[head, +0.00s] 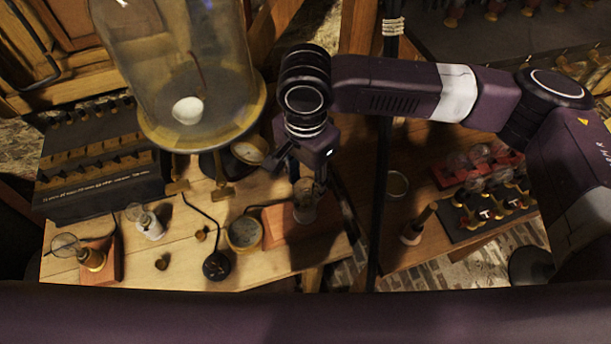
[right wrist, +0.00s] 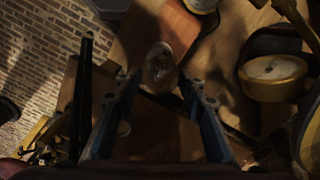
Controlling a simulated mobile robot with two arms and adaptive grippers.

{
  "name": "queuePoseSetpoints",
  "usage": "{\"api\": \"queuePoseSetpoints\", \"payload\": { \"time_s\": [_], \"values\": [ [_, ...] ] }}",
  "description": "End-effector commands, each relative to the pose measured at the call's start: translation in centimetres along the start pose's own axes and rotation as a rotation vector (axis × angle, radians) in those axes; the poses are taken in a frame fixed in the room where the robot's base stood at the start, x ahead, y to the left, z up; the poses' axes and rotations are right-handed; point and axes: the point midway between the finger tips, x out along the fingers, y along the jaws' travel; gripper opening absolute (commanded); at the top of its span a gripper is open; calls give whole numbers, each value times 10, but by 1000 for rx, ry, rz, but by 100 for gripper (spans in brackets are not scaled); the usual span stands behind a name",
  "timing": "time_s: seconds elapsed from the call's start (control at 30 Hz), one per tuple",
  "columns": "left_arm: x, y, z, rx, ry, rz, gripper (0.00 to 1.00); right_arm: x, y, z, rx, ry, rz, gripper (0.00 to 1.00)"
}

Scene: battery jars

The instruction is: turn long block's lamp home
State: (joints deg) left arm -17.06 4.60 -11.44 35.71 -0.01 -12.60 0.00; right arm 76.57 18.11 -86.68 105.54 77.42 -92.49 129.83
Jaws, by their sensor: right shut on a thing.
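My right gripper (head: 306,188) reaches down from above onto a small glass lamp (head: 304,203) at the right end of a reddish block (head: 285,228) on the wooden table. In the right wrist view the glass lamp (right wrist: 158,64) stands between the fingers of my right gripper (right wrist: 158,88), which is shut on it. The reddish block (right wrist: 172,28) lies just beyond. The lamp's base and its seat are dark and partly hidden. A second reddish block (head: 117,262) with a clear bulb (head: 66,246) stands at the table's left. My left gripper is not in view.
A large glass jar (head: 185,60) stands at the back. A round gauge (head: 244,233) is close left of the reddish block; a black knob (head: 216,265) is nearer the front. A white-based lamp (head: 148,224) stands further left. A dark upright pole (head: 383,190) is right of the gripper.

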Motion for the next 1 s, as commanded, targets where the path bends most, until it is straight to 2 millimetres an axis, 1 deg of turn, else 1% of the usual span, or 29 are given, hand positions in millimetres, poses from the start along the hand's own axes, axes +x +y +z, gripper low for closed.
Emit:
{"api": "queuePoseSetpoints", "payload": {
  "time_s": [0.03, 1.0],
  "values": [
    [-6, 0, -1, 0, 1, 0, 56, -3, 0, 0, 17, -1, 1, 8],
    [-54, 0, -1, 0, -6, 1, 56, -2, 0, 0, 338, -2, -1, 8]
  ]
}}
